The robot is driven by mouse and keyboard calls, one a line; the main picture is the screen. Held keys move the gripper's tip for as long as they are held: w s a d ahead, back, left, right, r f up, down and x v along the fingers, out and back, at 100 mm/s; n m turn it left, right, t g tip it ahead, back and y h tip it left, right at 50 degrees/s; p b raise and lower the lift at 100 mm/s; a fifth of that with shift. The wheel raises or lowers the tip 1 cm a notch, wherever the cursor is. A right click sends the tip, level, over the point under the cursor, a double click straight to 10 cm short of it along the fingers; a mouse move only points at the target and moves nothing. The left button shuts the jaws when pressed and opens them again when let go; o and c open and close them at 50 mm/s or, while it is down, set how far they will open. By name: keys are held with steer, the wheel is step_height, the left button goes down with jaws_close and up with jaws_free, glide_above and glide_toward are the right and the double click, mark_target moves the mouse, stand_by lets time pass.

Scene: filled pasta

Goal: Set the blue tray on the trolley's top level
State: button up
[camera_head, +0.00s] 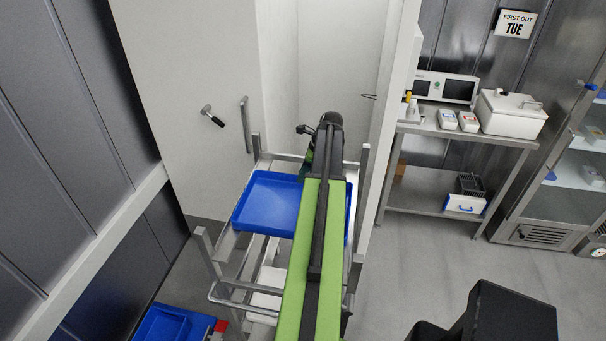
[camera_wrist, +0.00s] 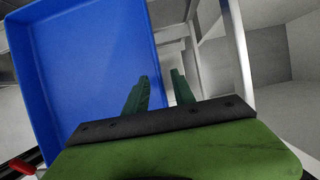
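The blue tray (camera_head: 268,203) lies on the upper frame of the metal trolley (camera_head: 215,262), partly hidden under my green arm in the head view. Its blue inside and right rim fill the left of the wrist view (camera_wrist: 90,60). My gripper (camera_wrist: 159,78) has its two green fingers apart, with a gap between the tips. In the wrist view the left finger overlaps the tray's inside and the right finger is just beyond its right rim. I cannot tell whether either finger touches the rim. In the head view my arm covers the fingertips.
Pale wall panels stand close behind and right of the trolley. Another blue tray (camera_head: 165,324) with a red part beside it is low at the left. A steel table (camera_head: 455,135) with a white box (camera_head: 510,113) stands at the right. The floor (camera_head: 410,245) between is clear.

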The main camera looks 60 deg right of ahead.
step_height(320, 180, up, 14)
steer(key=p, duration=1.3)
steer(key=shift+r, duration=0.2)
